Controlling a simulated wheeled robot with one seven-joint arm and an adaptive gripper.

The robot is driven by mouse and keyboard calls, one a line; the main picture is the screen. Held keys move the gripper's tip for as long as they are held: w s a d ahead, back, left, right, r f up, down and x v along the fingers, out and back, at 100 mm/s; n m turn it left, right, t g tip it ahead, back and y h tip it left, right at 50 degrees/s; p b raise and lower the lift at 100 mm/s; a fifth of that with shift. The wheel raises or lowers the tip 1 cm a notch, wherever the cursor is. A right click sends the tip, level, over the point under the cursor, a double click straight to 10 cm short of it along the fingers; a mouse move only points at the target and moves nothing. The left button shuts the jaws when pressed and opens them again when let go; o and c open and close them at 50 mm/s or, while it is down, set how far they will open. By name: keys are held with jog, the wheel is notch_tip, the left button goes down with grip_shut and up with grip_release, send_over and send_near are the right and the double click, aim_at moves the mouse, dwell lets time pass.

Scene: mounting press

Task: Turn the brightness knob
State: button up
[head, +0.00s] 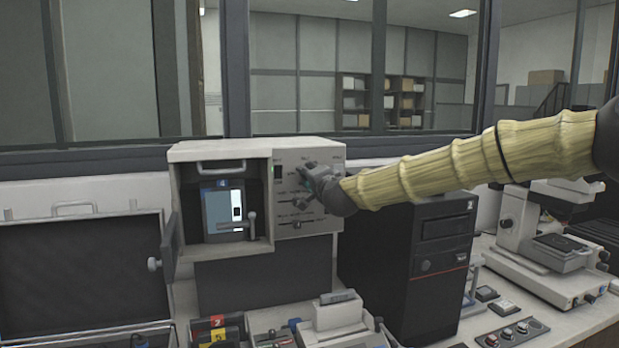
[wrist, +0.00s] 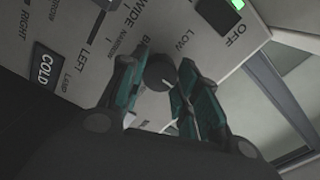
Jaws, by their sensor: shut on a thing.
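The mounting press (head: 225,152) stands on the bench with its door swung open to the left. Its control panel (head: 290,165) carries labels and several knobs and sliders. My gripper (head: 303,173) reaches in from the right and is at the upper part of this panel. In the wrist view my gripper (wrist: 158,88) has its two teal-lined fingers around a dark round knob (wrist: 160,72), shut on it. The knob sits between the "LOW" label and a label that starts with "B", partly hidden by a finger. In the head view my gripper hides this knob.
A black computer tower (head: 410,260) stands right of the press, below my arm. A microscope (head: 540,235) is further right. An open case (head: 85,270) lies at left. Small boxes and tools crowd the bench front.

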jog(key=shift+d, duration=0.1)
jog(key=o, duration=1.1)
jog(key=shift+d, duration=0.1)
jog(key=shift+c, duration=0.2)
jog(key=v, duration=1.2)
